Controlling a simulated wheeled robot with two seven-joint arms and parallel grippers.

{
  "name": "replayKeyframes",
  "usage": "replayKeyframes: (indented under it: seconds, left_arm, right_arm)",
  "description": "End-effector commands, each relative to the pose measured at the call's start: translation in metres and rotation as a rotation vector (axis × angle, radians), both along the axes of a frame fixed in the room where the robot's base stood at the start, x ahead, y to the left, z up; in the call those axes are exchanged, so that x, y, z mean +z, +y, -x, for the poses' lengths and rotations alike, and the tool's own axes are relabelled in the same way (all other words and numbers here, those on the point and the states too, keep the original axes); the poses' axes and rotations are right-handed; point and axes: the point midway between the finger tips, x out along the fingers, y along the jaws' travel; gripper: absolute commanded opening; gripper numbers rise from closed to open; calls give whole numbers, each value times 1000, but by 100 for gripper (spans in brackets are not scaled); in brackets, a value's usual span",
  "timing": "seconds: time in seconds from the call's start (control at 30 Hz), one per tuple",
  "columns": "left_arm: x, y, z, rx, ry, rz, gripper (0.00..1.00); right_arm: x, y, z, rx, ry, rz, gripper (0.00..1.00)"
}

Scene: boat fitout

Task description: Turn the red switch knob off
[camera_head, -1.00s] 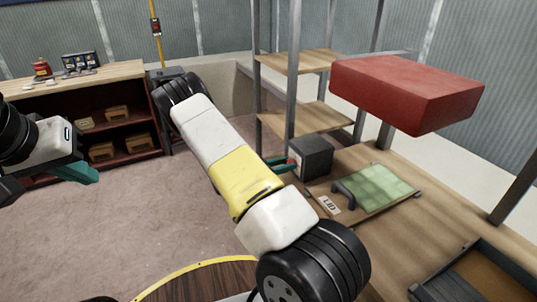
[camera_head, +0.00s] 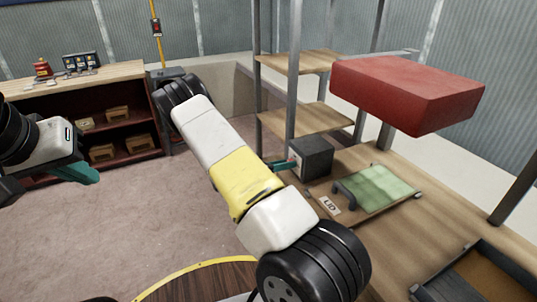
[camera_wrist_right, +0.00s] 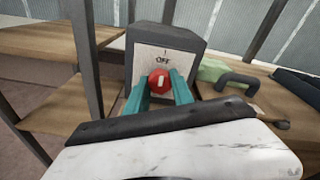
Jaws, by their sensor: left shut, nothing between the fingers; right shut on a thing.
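The red switch knob (camera_wrist_right: 159,80) is on the front panel of a dark grey switch box (camera_wrist_right: 139,45) in the right wrist view. The word OFF and a short mark stand above it, and a white line shows on the knob. My right gripper (camera_wrist_right: 160,87) is shut on the knob, with one teal finger on each side. In the head view the switch box (camera_head: 317,157) stands on the wooden bench, and my right gripper (camera_head: 285,164) reaches its face; the knob is largely hidden there. My left gripper (camera_head: 90,174) is shut and empty at the far left.
A lid with a green pad and dark handle (camera_head: 376,190) lies beside the box. A large red block (camera_head: 405,92) stands above the bench. Metal posts and wooden shelves (camera_head: 305,119) rise behind the box. Carpet is clear at left.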

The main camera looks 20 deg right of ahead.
Motion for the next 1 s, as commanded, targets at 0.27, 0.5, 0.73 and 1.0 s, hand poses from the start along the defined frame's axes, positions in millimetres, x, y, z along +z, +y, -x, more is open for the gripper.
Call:
replayKeyframes:
  seconds: [0.27, 0.5, 0.73, 1.0]
  left_arm:
    - [0, 0, 0, 0, 0, 0, 0]
    - [0, 0, 0, 0, 0, 0, 0]
    - [0, 0, 0, 0, 0, 0, 0]
    - [0, 0, 0, 0, 0, 0, 0]
  right_arm:
    - [0, 1, -1, 4, 2, -1, 0]
    - [0, 1, -1, 2, 0, -1, 50]
    - [0, 3, 0, 2, 0, -1, 50]
    - [4, 42, 2, 4, -1, -2, 50]
